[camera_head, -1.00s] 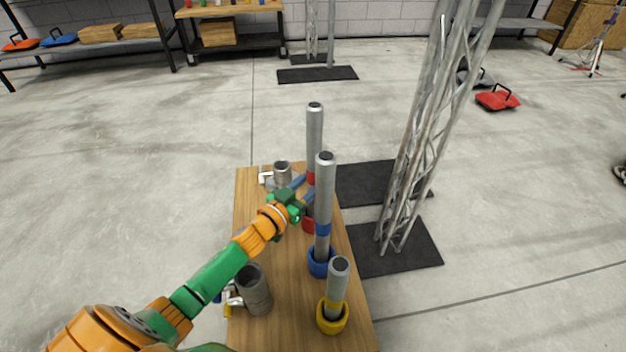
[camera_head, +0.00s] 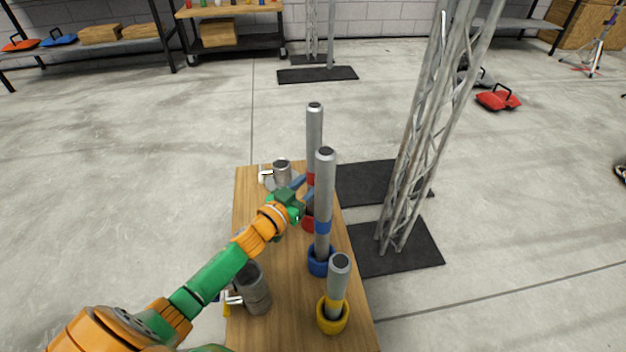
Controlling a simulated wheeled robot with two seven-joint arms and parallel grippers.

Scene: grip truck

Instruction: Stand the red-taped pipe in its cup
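The red-taped pipe (camera_head: 315,130) is grey and upright, with a red band low on it. Its lower part is partly hidden by my gripper and the blue-taped pipe. The red cup (camera_head: 308,224) sits below it near the bench's right edge. I cannot tell whether the pipe's bottom end is inside the cup or just above it. My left gripper (camera_head: 305,187) reaches in from the left, with its blue fingers at the pipe near the red band; it looks shut on the pipe. My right gripper is not in view.
The blue-taped pipe (camera_head: 324,190) stands in a blue cup (camera_head: 319,265), close in front. A shorter yellow-taped pipe (camera_head: 338,280) stands in a yellow cup (camera_head: 332,320). Grey clamps (camera_head: 282,172) lie on the wooden bench top (camera_head: 290,315). A metal truss (camera_head: 425,150) rises to the right.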

